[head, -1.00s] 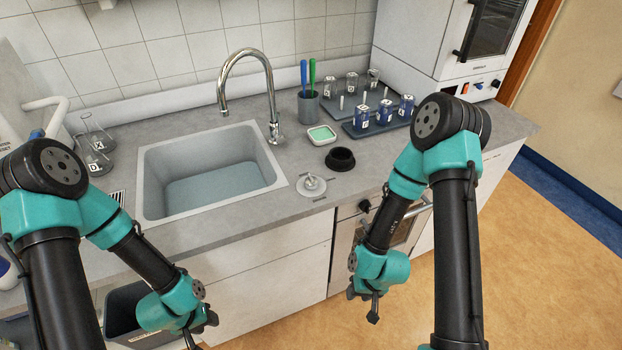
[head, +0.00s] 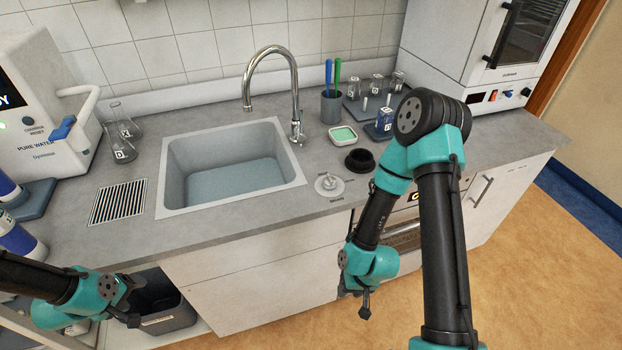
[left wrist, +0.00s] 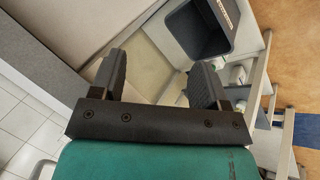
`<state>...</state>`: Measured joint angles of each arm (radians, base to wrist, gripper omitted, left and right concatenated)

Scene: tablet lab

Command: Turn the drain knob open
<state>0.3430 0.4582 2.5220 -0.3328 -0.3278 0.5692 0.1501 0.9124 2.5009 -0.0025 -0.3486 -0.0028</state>
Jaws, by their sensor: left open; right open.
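A round pale knob (head: 329,184) with a raised metal handle sits on the counter, right of the sink's front corner. It looks like the drain knob; the small label beside it is too small to read. The sink (head: 168,190) holds a pool of water (head: 235,178). My left gripper (head: 132,299) is below the counter edge at the lower left, far from the knob. In the left wrist view my left gripper (left wrist: 163,78) is open with nothing between its fingers. My right gripper (head: 362,298) is open and empty in front of the cabinets, below the knob.
A black ring-shaped holder (head: 360,160) and a green-filled dish (head: 343,136) stand close behind the knob. The faucet (head: 297,120) rises behind the sink. A dark bin (head: 165,310) is under the counter, also in the left wrist view (left wrist: 190,30).

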